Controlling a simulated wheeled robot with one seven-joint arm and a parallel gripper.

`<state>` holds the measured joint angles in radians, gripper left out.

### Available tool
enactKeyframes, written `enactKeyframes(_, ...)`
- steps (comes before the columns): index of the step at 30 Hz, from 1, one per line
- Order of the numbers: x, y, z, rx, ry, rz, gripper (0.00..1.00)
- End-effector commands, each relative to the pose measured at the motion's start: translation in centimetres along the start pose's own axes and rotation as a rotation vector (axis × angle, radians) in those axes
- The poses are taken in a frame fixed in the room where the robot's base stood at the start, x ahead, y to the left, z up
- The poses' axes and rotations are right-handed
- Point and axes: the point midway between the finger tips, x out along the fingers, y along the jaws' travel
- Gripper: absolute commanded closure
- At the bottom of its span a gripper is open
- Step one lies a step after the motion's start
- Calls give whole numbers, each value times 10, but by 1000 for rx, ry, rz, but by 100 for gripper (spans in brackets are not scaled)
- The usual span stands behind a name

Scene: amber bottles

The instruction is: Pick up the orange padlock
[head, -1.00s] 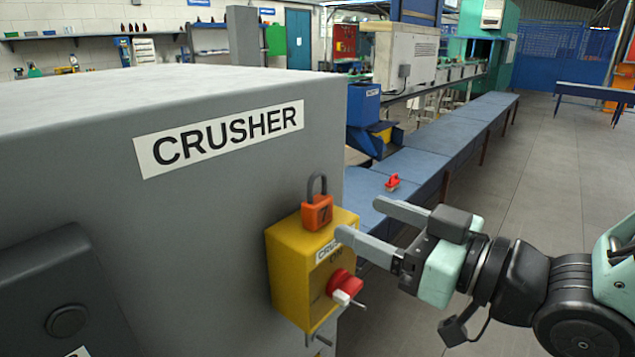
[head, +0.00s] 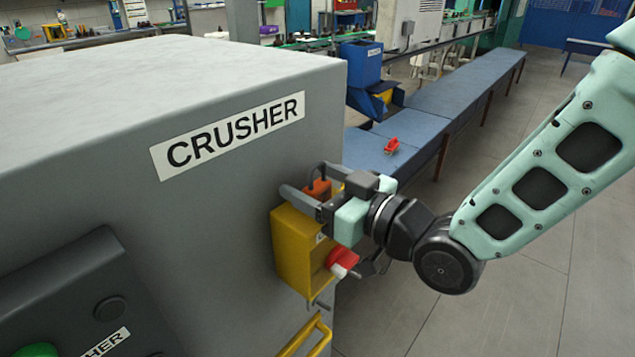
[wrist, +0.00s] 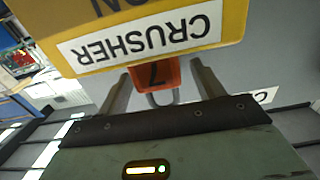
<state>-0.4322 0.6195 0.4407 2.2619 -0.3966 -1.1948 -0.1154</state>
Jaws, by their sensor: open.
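The orange padlock (head: 318,188) sits on top of the yellow switch box (head: 293,255) on the side of the grey crusher. In the head view my gripper (head: 302,187) partly hides it. My gripper is open, with one finger on each side of the padlock. In the wrist view the padlock (wrist: 154,75) shows a dark 7 and lies between the two fingers, with a visible gap on either side. Its grey shackle (wrist: 160,98) points toward my gripper's palm. The yellow box (wrist: 150,25) with its CRUSHER label fills the top of the wrist view.
A red knob (head: 342,261) sticks out of the box below my gripper. The crusher (head: 200,215) stands close on the left. A blue bench (head: 440,115) with a small red object (head: 392,146) on it runs behind. Open floor (head: 500,290) lies to the right.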

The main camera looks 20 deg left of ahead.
Motion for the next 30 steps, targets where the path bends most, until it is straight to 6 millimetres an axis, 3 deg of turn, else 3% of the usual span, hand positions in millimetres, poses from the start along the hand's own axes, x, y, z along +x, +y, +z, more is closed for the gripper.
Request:
enactKeyframes(9,8,0,1,0,-1,1,33)
enactKeyframes(11,8,0,1,0,-1,1,47)
enactKeyframes(15,8,0,1,0,-1,1,84)
enactKeyframes(25,8,0,-1,-1,0,0,83)
enactKeyframes(30,8,1,-11,-3,3,1,83)
